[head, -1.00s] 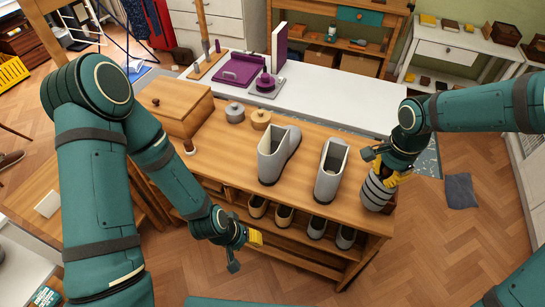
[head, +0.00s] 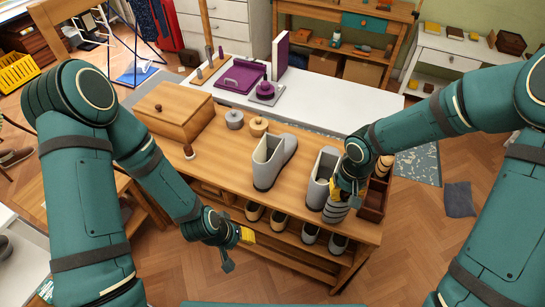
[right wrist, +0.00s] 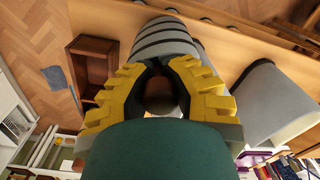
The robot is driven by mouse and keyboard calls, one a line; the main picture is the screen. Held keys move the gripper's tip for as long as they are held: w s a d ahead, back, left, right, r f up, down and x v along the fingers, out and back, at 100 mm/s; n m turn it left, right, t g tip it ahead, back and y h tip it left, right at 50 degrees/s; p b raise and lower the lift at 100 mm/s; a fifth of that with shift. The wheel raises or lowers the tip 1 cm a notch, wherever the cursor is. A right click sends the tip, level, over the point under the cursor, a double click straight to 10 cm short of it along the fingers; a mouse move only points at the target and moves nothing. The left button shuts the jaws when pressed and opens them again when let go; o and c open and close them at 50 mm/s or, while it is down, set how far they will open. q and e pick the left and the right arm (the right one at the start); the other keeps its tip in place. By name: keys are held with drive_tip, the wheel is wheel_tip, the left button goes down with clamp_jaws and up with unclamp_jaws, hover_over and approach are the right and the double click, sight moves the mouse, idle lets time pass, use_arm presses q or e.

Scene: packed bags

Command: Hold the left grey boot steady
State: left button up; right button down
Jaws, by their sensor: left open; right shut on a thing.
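The left grey boot (head: 269,168) stands upright on the wooden bench, its open top facing up, with no gripper touching it. The right grey boot (head: 319,181) stands to its right, partly hidden by my right arm. My left gripper (head: 240,240) is open and empty in front of the bench, lower than and left of the left boot. My right gripper (head: 346,188) is shut on a grey, dark-banded object (head: 335,211) close by the right boot; I cannot tell whether they touch. The banded object (right wrist: 165,40) also shows in the right wrist view.
Several shoes (head: 283,219) sit on the shelf below the bench top. A wooden chest (head: 172,112), a grey pot (head: 234,119) and a tan pot (head: 258,126) stand left and behind. A brown open box (head: 374,204) is at the right end.

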drive_tip(key=shift+r, duration=0.1)
wheel_tip(320, 180, up, 6)
drive_tip(key=p, duration=0.4)
drive_tip(key=shift+d, duration=0.1)
drive_tip(key=d+p, duration=0.1)
drive_tip(key=d, duration=0.7)
drive_tip(key=shift+p, duration=0.3)
